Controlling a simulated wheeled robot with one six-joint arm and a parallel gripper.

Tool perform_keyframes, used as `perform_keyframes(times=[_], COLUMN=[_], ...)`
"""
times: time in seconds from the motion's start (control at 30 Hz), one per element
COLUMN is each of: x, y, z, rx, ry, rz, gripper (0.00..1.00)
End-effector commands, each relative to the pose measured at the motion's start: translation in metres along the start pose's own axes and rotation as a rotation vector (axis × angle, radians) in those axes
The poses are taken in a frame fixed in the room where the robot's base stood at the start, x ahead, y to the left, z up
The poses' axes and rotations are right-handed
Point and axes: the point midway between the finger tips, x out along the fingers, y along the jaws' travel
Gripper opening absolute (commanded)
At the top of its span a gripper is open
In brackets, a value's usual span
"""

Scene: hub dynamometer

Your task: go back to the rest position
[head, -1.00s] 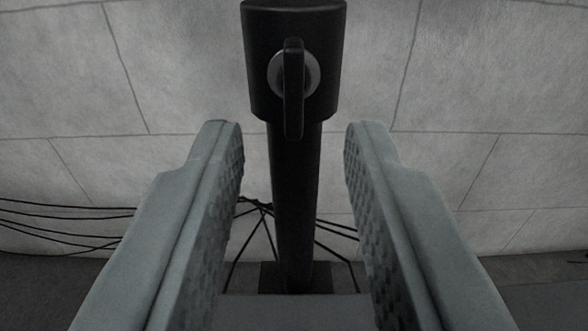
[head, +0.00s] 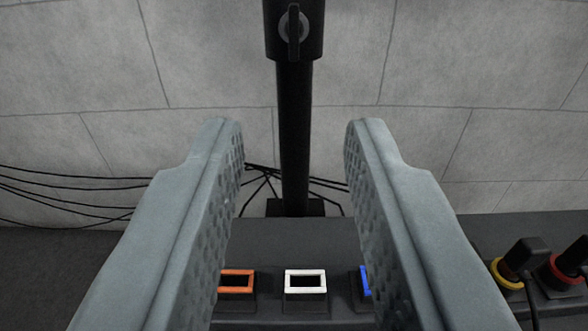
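My gripper (head: 294,125) is open, its two grey textured fingers reaching forward with nothing between them. Beyond the gap stands a black post (head: 295,135) with a thicker black collar at its top. A dark lever knob (head: 294,30) sits on that collar and hangs upright. The fingers are apart from the knob and the post. The top of the collar is cut off by the picture's upper edge.
A dark bench (head: 330,238) holds sockets rimmed orange (head: 237,281), white (head: 305,282) and blue (head: 366,281), the blue partly hidden by my right finger. Black plugs sit in yellow (head: 508,272) and red (head: 566,268) rings at right. Black cables (head: 70,180) run along the grey wall (head: 200,60).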

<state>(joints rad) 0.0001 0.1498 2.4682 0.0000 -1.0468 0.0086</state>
Motion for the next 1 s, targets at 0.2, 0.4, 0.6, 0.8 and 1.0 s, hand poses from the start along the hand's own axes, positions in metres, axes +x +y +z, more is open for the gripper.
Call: perform_keyframes(times=[0.2,0.4,0.6,0.8,1.0], x=[0.000,-0.003,-0.018,-0.041,-0.071], y=[0.000,0.000,-0.001,-0.001,-0.002], z=[0.000,-0.016,-0.065,-0.116,-0.165], rx=[0.000,0.000,-0.001,-0.002,-0.003], ry=[0.000,0.002,0.002,-0.005,-0.010], rz=[0.000,0.000,0.000,0.000,0.000], gripper=[0.30,0.30,0.30,0.30,0.30])
